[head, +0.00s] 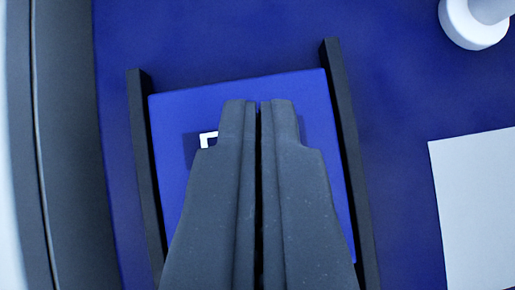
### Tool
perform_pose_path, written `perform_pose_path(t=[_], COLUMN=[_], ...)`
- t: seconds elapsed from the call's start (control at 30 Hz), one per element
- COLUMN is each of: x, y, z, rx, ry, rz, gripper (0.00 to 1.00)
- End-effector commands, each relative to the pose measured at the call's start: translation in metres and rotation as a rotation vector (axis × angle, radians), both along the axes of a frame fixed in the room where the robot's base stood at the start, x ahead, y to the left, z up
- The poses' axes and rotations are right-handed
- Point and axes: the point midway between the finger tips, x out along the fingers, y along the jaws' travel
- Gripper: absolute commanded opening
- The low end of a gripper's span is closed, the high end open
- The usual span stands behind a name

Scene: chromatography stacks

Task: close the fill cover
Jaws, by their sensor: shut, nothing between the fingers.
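A blue panel (285,88) lies between two dark rails, a left one (146,170) and a right one (347,150). It looks like the fill cover, a lighter blue than the surface around it. I cannot tell whether the fingertips touch the panel. The panel's lower part is hidden by the fingers.
The darker blue surface (400,90) around the rails is mostly clear. A white round knob or post (472,24) stands at the top right. A pale flat rectangle (480,200) is at the right edge. A dark grey edge (70,150) runs down the left side.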

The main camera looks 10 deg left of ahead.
Motion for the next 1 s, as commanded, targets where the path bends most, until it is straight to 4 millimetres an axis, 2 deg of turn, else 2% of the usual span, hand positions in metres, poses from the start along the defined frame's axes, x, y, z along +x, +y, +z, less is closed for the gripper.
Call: perform_pose_path(t=[0.3, 0.77, 1.0], x=[-0.021, -0.026, -0.052], y=[-0.004, -0.004, -0.013], z=[-0.005, -0.005, -0.004], rx=[-0.001, 0.000, 0.000], ry=[-0.001, 0.001, 0.001], rz=[0.001, 0.001, 0.001], gripper=[0.00, 0.00, 0.00])
